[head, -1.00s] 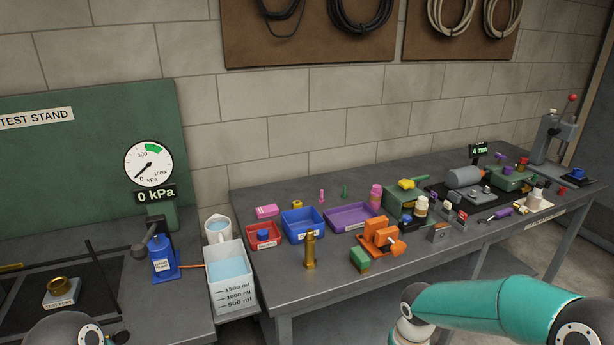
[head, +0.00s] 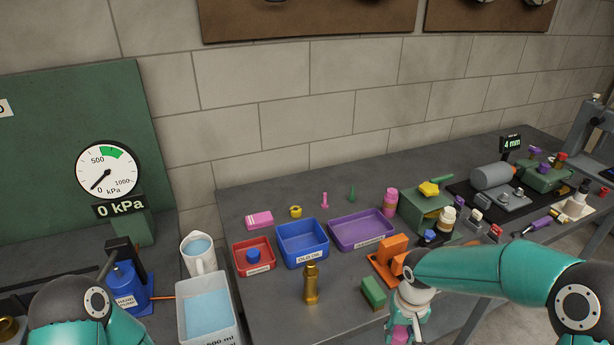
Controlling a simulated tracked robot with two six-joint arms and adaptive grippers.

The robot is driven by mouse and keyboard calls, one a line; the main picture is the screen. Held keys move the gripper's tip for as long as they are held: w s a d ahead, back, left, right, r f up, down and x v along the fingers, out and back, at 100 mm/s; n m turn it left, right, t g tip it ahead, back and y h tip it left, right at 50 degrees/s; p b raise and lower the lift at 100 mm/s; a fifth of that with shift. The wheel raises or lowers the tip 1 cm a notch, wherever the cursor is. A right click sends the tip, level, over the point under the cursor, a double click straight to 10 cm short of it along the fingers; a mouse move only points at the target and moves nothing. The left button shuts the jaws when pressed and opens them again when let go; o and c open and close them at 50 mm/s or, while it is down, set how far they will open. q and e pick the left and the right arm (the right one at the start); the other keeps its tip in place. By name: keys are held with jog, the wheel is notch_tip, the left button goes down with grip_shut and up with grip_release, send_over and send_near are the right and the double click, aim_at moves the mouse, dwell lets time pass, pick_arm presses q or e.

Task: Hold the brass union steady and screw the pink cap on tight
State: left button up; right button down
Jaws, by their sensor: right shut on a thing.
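A brass fitting (head: 311,285), which looks like the brass union, stands upright near the front edge of the bench. No gripper touches it. My right gripper (head: 402,332) is at the bottom of the head view, right of the fitting and in front of the green block. It is shut on a pink piece (head: 400,337), which looks like the pink cap; the frame edge and fingers hide part of it. My left arm shows at the lower left, but its gripper is out of view.
Red (head: 254,266), blue (head: 303,262) and purple (head: 362,240) trays stand behind the fitting. A green block (head: 374,291) and an orange fixture (head: 391,252) are to its right. A water tub (head: 207,311) and a jug (head: 199,254) stand left. Bare bench surrounds the fitting.

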aim_at(399, 332)
jog(key=shift+w+d, duration=0.15)
pick_arm(q)
jog(key=shift+w+d, duration=0.15)
jog(key=shift+w, duration=0.1)
jog(key=shift+o, duration=0.3)
jog(key=shift+o, duration=1.3)
jog(key=shift+r, duration=0.25)
pick_arm(e)
jog(key=shift+r, duration=0.3)
pick_arm(q)
jog(key=shift+o, duration=1.4)
notch_tip(399, 332, up, 2)
jog(key=shift+p, duration=1.2)
pick_arm(e)
jog(key=shift+r, duration=1.2)
jog(key=shift+a, duration=0.2)
